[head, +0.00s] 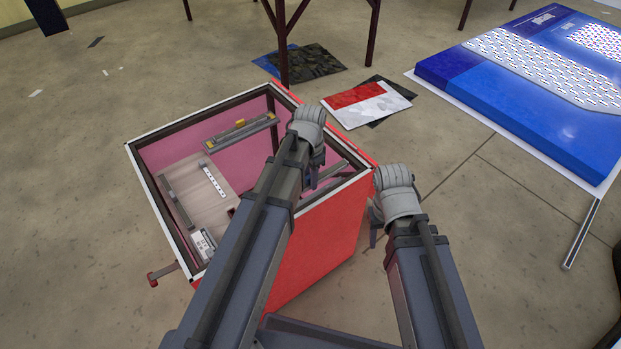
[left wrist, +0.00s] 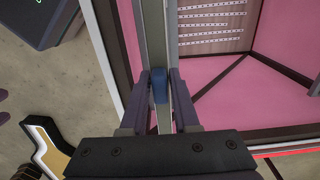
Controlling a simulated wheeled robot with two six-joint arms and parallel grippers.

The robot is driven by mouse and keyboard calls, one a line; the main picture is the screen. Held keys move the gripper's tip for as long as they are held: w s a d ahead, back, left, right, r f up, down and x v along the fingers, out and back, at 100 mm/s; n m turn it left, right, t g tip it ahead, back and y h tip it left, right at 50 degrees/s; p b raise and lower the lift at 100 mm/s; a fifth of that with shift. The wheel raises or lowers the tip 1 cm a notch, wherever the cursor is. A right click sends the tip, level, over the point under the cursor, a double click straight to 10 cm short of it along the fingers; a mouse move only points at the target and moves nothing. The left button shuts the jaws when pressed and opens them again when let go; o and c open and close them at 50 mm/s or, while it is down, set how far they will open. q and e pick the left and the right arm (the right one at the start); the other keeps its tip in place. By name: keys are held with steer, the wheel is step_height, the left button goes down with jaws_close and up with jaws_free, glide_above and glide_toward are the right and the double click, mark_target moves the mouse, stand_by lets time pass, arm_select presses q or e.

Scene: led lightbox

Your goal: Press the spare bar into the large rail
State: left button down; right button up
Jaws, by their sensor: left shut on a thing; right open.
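My left gripper (head: 314,182) is over the right side of the open red lightbox (head: 325,232). In the left wrist view its fingers (left wrist: 160,88) are shut on a small blue piece (left wrist: 160,86) that lines up with a long grey bar (left wrist: 155,30). I cannot tell from the view whether this bar is in a rail. A grey rail with yellow parts (head: 240,132) lies at the back of the box. My right gripper (head: 374,236) is open and empty, outside the box at its right. My left arm hides part of the box.
A wooden board in the box carries a white dotted strip (head: 214,181), a dark bar (head: 177,201) and a small white unit (head: 203,243). Printed sheets (head: 368,103) lie behind. A large blue panel (head: 520,85) lies at the right. The floor between is clear.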

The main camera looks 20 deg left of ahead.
arm_select(q)
steer(key=shift+f+b, duration=3.5)
steer(key=shift+f, duration=0.2)
steer(key=shift+f+b, duration=1.4)
steer(key=shift+b, duration=0.05)
steer(key=c, duration=0.6)
jaws_free()
step_height(320, 180, up, 8)
steer(key=p, duration=0.8)
steer(key=shift+r, duration=0.1)
